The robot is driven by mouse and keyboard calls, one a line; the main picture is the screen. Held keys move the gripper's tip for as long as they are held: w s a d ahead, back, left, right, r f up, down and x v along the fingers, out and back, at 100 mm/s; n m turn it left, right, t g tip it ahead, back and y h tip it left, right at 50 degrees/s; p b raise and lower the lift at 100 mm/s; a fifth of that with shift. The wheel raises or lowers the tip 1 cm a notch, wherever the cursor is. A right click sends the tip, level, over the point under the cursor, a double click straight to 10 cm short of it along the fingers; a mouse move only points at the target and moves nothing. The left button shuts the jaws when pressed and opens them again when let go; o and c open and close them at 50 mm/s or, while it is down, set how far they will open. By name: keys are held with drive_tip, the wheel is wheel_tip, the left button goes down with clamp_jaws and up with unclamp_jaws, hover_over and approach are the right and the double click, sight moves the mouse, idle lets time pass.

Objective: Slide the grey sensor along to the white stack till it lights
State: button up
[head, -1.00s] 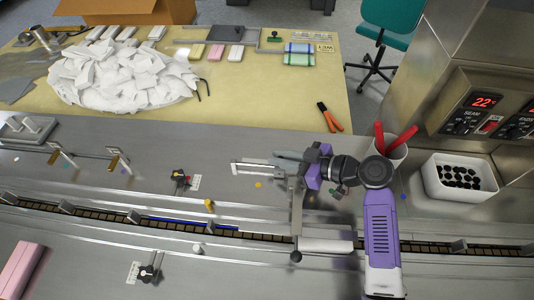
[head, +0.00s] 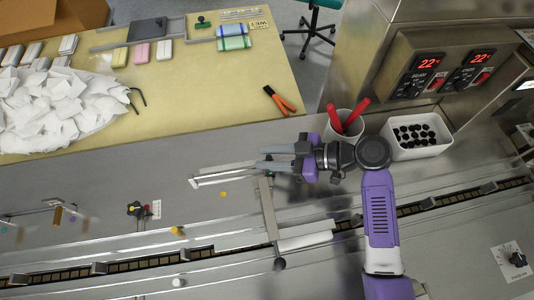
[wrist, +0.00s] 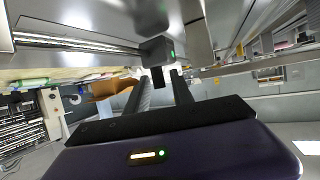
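In the wrist view a grey box-shaped sensor (wrist: 157,49) hangs just beyond my fingertips, with a small green light on its side. A dark stem below it appears between my two fingers, with gaps beside it. My gripper (wrist: 160,82) is open. In the head view my gripper (head: 262,158) points left, over the end of a pale slotted rail (head: 215,177); I cannot make out the sensor there. A white block (head: 305,240), possibly the white stack, lies by the chain conveyor, beside a grey bar (head: 268,212).
A cup with red-handled tools (head: 342,130) and a white bin of black parts (head: 417,149) stand right of my gripper. The chain conveyor (head: 130,264) runs across the front. A knob (head: 136,209) sits on the left. The yellow table (head: 200,95) is behind.

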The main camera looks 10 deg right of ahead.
idle(0.3)
drive_tip(key=shift+p+v, duration=0.75)
drive_tip(key=shift+v, duration=3.15)
drive_tip(key=shift+s, duration=0.1)
